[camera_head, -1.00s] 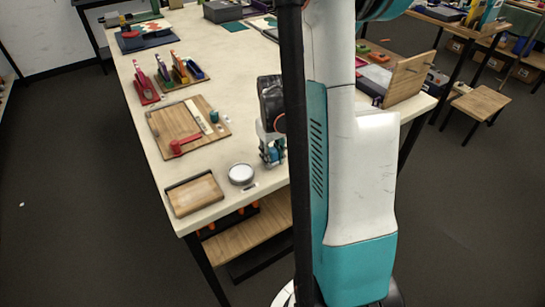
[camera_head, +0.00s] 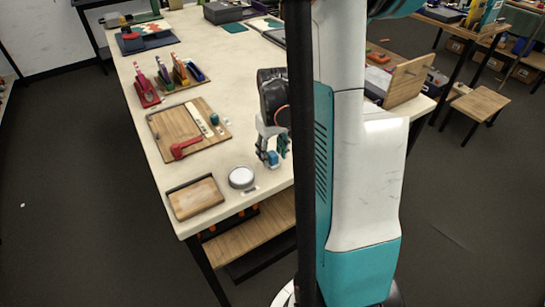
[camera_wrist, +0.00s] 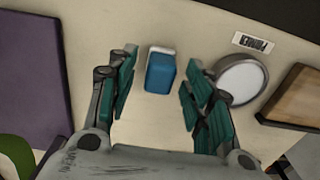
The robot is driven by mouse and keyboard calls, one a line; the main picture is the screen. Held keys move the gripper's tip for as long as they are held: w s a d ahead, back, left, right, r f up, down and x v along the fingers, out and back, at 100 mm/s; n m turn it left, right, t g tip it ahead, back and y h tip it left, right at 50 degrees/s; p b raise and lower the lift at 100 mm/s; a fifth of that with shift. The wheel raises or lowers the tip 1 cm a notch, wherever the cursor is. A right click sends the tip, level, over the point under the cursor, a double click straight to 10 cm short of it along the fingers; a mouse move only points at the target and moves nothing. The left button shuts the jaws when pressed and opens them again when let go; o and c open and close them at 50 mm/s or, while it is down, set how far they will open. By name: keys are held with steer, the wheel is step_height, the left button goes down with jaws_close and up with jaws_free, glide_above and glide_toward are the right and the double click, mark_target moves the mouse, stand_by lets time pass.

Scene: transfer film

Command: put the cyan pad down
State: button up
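The cyan pad (camera_wrist: 160,73), a small blue block with a white end, lies on the pale tabletop in the wrist view. It also shows as a small blue shape (camera_head: 272,159) at my gripper in the head view. My gripper (camera_wrist: 158,92) is open. Its teal-padded fingers stand apart on either side of the pad, with a clear gap on both sides. In the head view my gripper (camera_head: 273,154) is low at the table's near edge, partly cut off by my dark column.
A round white-topped disc (camera_head: 241,177) and a wooden tray (camera_head: 196,197) lie left of my gripper. A wooden board (camera_head: 189,130) with a red tool (camera_head: 186,146) is farther back. A printed label (camera_wrist: 253,42) lies near the disc. Bare tabletop surrounds the pad.

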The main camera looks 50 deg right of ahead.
mark_target(272, 153)
step_height(272, 153, up, 9)
steer(key=shift+r+p, duration=0.1)
steer(key=shift+p, duration=1)
